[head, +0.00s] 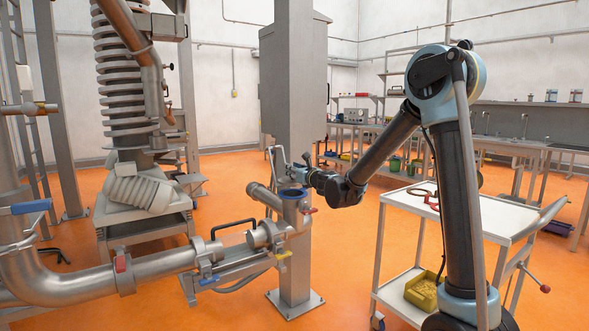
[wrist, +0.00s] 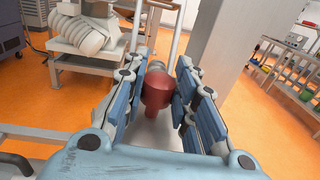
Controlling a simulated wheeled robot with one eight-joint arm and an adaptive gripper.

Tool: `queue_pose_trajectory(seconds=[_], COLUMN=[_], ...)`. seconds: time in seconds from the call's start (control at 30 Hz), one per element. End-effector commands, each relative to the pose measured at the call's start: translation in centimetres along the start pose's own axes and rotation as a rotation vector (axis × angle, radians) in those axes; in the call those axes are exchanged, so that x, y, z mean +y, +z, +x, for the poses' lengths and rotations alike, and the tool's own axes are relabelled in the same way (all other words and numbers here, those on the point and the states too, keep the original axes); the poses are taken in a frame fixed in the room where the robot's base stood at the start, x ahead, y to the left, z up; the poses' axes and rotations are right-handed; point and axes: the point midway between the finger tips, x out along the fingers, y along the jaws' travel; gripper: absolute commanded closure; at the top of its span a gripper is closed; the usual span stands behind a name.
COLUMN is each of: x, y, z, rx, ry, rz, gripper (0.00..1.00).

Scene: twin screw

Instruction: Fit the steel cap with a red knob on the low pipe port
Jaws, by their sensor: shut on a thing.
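My gripper (wrist: 161,66) is shut on the red knob (wrist: 157,92) of the steel cap, with a finger on each side of it. A little of the steel cap (wrist: 157,65) shows beyond the knob; most of it is hidden. In the head view my gripper (head: 297,168) is small, just above and behind the top of the upright steel pipe fitting (head: 291,213). I cannot tell whether the cap touches any pipe, and the low port is not clear in the wrist view.
A thick grey column (head: 294,90) stands right behind the fitting. A large steel pipe with clamps (head: 160,268) runs in from the left. A white cart (head: 470,218) with a yellow bin (head: 421,292) stands at the right.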

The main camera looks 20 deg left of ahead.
Motion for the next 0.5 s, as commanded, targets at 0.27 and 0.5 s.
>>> queue_pose_trajectory(seconds=[0.27, 0.5], x=[0.0, -0.1], y=[-1.8, -3.2], z=[0.0, 0.0], rx=[0.0, 0.0], ry=[0.0, -0.001], rz=[0.0, 0.0], gripper=[1.0, 1.0])
